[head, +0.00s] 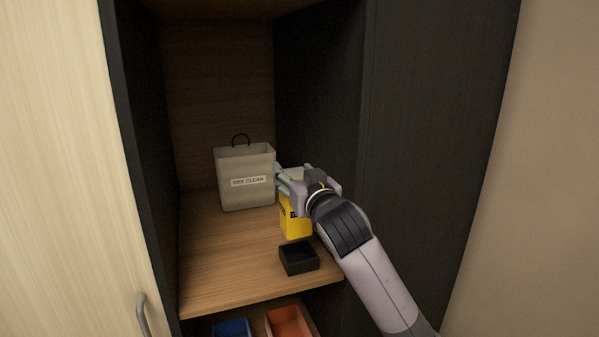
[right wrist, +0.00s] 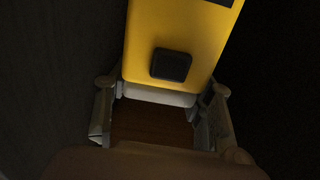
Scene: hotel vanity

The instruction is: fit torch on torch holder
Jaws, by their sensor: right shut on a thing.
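The torch is a yellow block; in the head view its lower part (head: 296,224) shows below my right gripper (head: 293,182), which is shut on it. The gripper and wrist hide the torch's top. In the right wrist view the yellow torch (right wrist: 175,28), with a black square button, lies between the fingers (right wrist: 160,108). The torch holder (head: 299,259), a small open black box, stands on the shelf near its front edge. The torch is behind and above the holder in the picture, apart from it. I cannot tell whether the torch touches the shelf. My left gripper is out of view.
A grey "DRY CLEAN" bag (head: 246,196) with a dark loop handle stands left of the torch, close to my fingers. The wooden shelf (head: 222,255) is clear at front left. Dark cabinet walls close both sides. Blue (head: 232,328) and orange (head: 288,322) bins sit below.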

